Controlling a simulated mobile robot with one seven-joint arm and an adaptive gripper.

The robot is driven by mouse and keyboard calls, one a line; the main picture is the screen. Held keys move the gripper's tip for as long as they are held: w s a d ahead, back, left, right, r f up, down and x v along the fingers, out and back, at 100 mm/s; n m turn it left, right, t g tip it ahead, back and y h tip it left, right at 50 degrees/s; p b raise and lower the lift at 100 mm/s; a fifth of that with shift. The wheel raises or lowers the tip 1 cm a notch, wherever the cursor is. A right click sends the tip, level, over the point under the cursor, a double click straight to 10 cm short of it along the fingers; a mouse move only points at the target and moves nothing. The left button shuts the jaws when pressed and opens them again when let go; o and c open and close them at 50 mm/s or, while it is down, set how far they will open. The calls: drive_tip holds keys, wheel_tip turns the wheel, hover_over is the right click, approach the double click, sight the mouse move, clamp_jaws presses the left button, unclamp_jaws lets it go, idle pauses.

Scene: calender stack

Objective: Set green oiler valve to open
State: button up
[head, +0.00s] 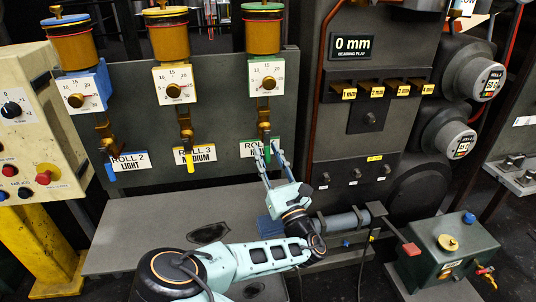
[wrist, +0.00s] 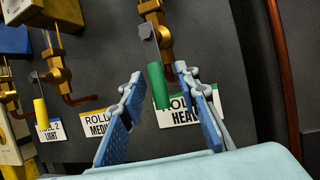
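The green oiler (head: 262,30) has an amber cup with a green rim, above a white dial (head: 266,76). Below it is a brass valve (head: 264,112) whose green lever (head: 267,135) hangs downward, in front of the "ROLL 4 HEAVY"-like label, partly hidden. In the wrist view the green lever (wrist: 158,86) shows between and just beyond my gripper's blue-padded fingers. My gripper (head: 270,150) is open, reaching up to the lever's lower end. In the wrist view my gripper (wrist: 166,98) holds nothing. I cannot tell whether either finger touches the lever.
A blue-lever valve (head: 110,170) and a yellow-lever valve (head: 189,160) hang to the left, levers down. A grey ledge (head: 150,235) lies below. A bearing-play panel (head: 370,120) is at right, with a green box (head: 445,255) at lower right.

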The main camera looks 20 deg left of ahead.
drive_tip(key=v, duration=1.2)
drive_tip(key=shift+r, duration=0.1)
